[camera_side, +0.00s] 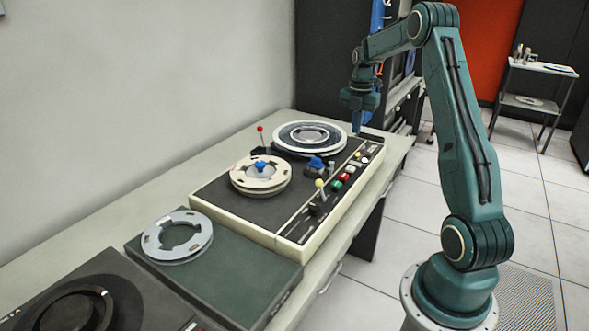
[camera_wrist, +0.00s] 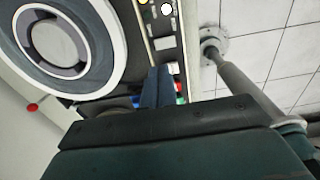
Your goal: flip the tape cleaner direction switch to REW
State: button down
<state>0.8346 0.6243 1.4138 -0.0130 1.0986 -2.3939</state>
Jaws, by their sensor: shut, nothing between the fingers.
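The tape cleaner (camera_side: 238,215) is a cream-edged deck with a dark top on the bench. A yellow-knobbed lever (camera_side: 319,185) stands on its front control strip, and a red-knobbed lever (camera_side: 261,130) stands at its back edge. The red knob also shows in the wrist view (camera_wrist: 32,107). I cannot read any REW label, or tell which lever is the direction switch. My gripper (camera_side: 357,127) is shut and empty, pointing down above the deck's far right end, apart from both levers. Its blue fingers (camera_wrist: 158,73) hide part of the control strip in the wrist view.
A cream reel (camera_side: 259,187) and a dark, white-rimmed reel (camera_side: 335,151) sit on the deck. Red (camera_side: 337,186) and green (camera_side: 345,177) buttons line the strip, with a blue knob (camera_side: 316,162) nearby. A loose grey reel (camera_side: 152,250) lies on the left unit.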

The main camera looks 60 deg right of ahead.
aim_at(353, 163)
notch_tip(353, 163, down, 10)
jog(key=shift+f, duration=0.15)
dwell(0.3)
jog(key=shift+w+f, duration=0.1)
jog(key=shift+f, duration=0.15)
dwell(0.4)
jog(key=shift+s, duration=0.2)
jog(key=shift+s, duration=0.6)
jog(key=shift+r, duration=0.3)
